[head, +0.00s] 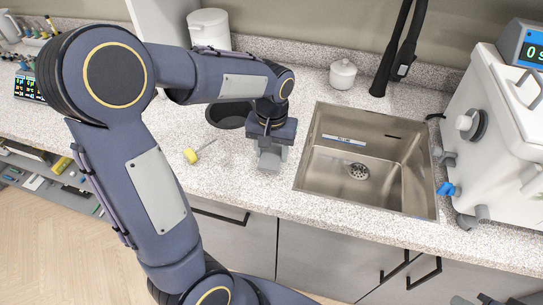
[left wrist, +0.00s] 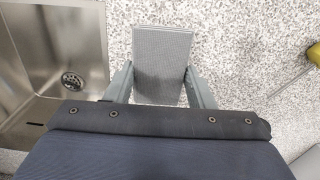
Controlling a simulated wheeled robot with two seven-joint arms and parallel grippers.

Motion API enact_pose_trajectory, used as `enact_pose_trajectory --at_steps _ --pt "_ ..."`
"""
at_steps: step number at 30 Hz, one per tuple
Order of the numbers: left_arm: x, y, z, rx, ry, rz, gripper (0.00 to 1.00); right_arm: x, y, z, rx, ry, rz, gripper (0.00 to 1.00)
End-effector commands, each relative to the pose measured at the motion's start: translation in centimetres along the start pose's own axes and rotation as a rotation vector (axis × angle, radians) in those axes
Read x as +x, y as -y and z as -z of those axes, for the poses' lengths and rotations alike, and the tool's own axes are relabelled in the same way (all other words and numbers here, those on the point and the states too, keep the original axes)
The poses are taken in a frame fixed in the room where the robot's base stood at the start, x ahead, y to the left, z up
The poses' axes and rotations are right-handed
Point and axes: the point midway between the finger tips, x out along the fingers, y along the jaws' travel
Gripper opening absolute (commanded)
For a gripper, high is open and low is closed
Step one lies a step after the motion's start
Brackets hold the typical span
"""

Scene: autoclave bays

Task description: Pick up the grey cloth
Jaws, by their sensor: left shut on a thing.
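The grey cloth (left wrist: 161,62) is a flat, folded grey rectangle in the left wrist view, between the two fingers of my left gripper (left wrist: 161,85). My left gripper is shut on it. In the head view my left gripper (head: 269,160) points down over the counter, just left of the sink, and the cloth is hard to tell apart from the grey fingers. I cannot tell whether the cloth touches the counter.
The steel sink (head: 318,168) lies right of the gripper. A yellow-ended tool (head: 191,155) lies on the speckled counter (head: 235,180) to the left. A dark round opening (head: 226,117) is behind it. A white lidded jar (head: 343,74) stands behind the sink; a white autoclave (head: 500,130) stands at right.

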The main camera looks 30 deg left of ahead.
Motion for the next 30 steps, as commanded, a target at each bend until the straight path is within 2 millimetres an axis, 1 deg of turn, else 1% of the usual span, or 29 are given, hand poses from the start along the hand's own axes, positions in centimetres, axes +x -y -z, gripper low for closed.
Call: enact_pose_trajectory --at_steps 1,2,8,12,15,18,21,25,30 --pt "-1.0 -0.3 -0.6 0.003 -0.006 -0.004 0.28 0.1 0.0 -0.1 0.000 0.000 0.000 0.00" --pt "-1.5 -0.5 -1.0 0.004 -0.005 -0.003 0.28 0.1 -0.1 -0.1 0.000 0.000 0.000 0.00" --pt "-6.2 -2.0 -4.6 0.005 -0.008 -0.004 0.28 0.4 -0.2 -0.2 0.000 0.000 0.000 0.00" --pt "-7.6 -3.3 -8.0 0.006 -0.006 -0.002 0.28 0.8 -0.4 -0.4 0.000 0.000 0.000 0.00" --pt "-8.5 -4.0 -9.9 0.004 -0.003 -0.001 0.28 1.0 -0.5 -0.5 0.000 0.000 0.000 0.00" --pt "-9.2 -4.6 -11.4 0.003 -0.002 0.000 0.28 1.1 -0.5 -0.6 0.000 0.000 0.000 0.00" --pt "-9.7 -5.0 -12.3 0.003 -0.002 0.000 0.28 1.1 -0.5 -0.6 0.000 0.000 0.000 0.00" --pt "-9.9 -5.2 -12.9 0.001 -0.001 0.000 0.28 1.2 -0.5 -0.6 0.000 0.000 0.000 0.00" --pt "-10.0 -5.2 -13.0 0.000 0.000 0.001 0.28 1.2 -0.5 -0.6 0.000 0.000 0.000 0.00"
